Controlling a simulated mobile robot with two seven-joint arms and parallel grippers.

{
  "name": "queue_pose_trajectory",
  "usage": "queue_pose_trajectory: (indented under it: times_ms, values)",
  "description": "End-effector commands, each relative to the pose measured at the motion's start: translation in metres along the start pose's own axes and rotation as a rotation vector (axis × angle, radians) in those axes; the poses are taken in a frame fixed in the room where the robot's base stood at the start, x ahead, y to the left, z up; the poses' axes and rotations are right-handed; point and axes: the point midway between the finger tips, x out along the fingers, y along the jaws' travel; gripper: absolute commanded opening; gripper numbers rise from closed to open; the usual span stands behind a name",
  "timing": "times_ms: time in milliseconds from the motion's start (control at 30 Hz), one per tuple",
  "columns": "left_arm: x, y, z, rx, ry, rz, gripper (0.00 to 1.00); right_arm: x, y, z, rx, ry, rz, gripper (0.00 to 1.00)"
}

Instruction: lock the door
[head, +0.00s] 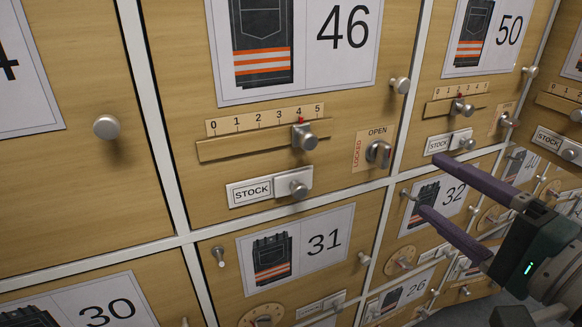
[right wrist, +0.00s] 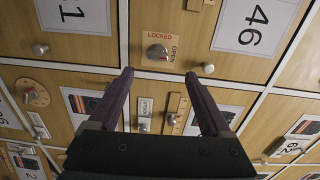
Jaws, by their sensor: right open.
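The lock knob (head: 378,153) of door 46 (head: 240,140) sits on a small plate with OPEN above it and LOCKED on its left side. Its grip bar looks upright, in line with OPEN. In the right wrist view the knob (right wrist: 158,52) shows just beyond and between the fingertips. My right gripper (head: 432,187) is open and empty, to the right of and a little below the knob in the head view; its fingers (right wrist: 158,75) appear apart from the knob. Door 46 looks flush with its frame. My left gripper is not in view.
Door 46 also has a slider (head: 304,136) at 4, a STOCK knob (head: 299,184) and a round pull knob (head: 400,86). Doors 31 (head: 340,210), 32 (head: 410,240) and 50 (head: 425,70) with similar protruding knobs are close around the gripper.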

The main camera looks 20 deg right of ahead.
Motion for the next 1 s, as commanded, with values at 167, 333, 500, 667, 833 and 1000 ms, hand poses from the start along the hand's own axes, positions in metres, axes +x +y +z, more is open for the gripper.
queue_pose_trajectory:
  times_ms: [167,333,500,667,833,1000]
  values:
    - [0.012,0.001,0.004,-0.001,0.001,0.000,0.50,0.005,0.008,-0.007,0.024,0.019,-0.025,0.82]
    - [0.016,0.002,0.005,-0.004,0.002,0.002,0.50,0.029,0.005,-0.008,0.025,0.019,-0.028,0.82]
    - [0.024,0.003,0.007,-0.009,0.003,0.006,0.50,0.061,0.006,-0.008,0.023,0.018,-0.027,0.82]
    - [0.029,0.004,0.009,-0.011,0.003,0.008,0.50,0.084,0.005,-0.008,0.023,0.017,-0.025,0.82]
    - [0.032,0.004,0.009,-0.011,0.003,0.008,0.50,0.097,0.005,-0.008,0.022,0.017,-0.023,0.82]
    - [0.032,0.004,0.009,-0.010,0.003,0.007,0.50,0.099,0.004,-0.008,0.022,0.016,-0.021,0.82]
